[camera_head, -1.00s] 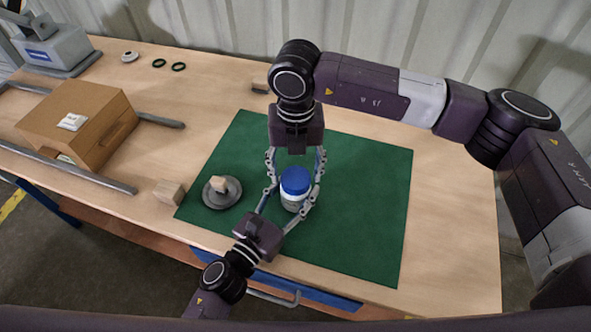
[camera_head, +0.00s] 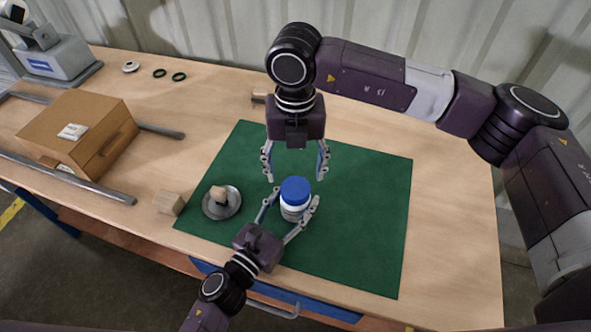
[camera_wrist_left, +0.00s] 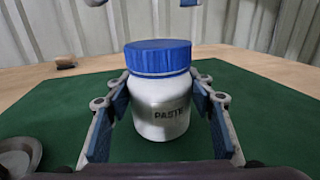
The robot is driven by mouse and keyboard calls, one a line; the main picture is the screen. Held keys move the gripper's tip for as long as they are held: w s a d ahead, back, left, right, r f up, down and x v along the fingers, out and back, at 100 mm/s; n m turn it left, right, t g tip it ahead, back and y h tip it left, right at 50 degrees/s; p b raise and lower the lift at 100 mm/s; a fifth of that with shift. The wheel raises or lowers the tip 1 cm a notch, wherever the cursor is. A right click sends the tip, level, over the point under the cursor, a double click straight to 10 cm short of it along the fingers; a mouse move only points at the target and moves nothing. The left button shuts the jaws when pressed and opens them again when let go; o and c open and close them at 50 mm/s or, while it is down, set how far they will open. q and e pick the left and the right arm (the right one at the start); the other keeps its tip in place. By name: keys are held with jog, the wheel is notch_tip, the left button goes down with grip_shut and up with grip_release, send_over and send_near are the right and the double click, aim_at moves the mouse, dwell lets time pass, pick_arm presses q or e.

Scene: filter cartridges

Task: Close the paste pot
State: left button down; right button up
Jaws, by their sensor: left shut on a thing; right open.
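The paste pot (camera_head: 292,211) is a white jar standing upright on the green mat, with "PASTE" on its side in the left wrist view (camera_wrist_left: 161,108). A blue lid (camera_head: 295,189) sits level on its mouth; I cannot tell how tightly it is screwed. My left gripper (camera_head: 291,210) is shut on the pot's body, one finger on each side. My right gripper (camera_head: 296,174) is open and empty, behind and above the lid, its fingers apart from it.
A grey round dish (camera_head: 221,209) with a wooden-handled piece stands left of the pot. A wooden block (camera_head: 169,203) is at the mat's left edge. A cardboard box (camera_head: 83,135) stands further left between rails. The green mat (camera_head: 365,210) is bare on the right.

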aim_at(295, 188)
jog(key=n, duration=0.2)
jog(key=r+n, duration=0.1)
jog(key=n, duration=0.1)
jog(key=shift+n, duration=0.4)
pick_arm(q)
jog(key=shift+f, duration=0.1)
pick_arm(e)
jog(key=n, duration=0.5)
jog(key=shift+s+r, duration=0.1)
jog(key=shift+r, duration=0.3)
jog(key=n, duration=0.5)
jog(key=shift+r, duration=0.4)
jog(key=n, duration=0.3)
jog(key=shift+s+r+n, duration=0.1)
jog(key=shift+r+n, duration=0.2)
jog(key=shift+n, duration=0.1)
jog(key=shift+f, duration=4)
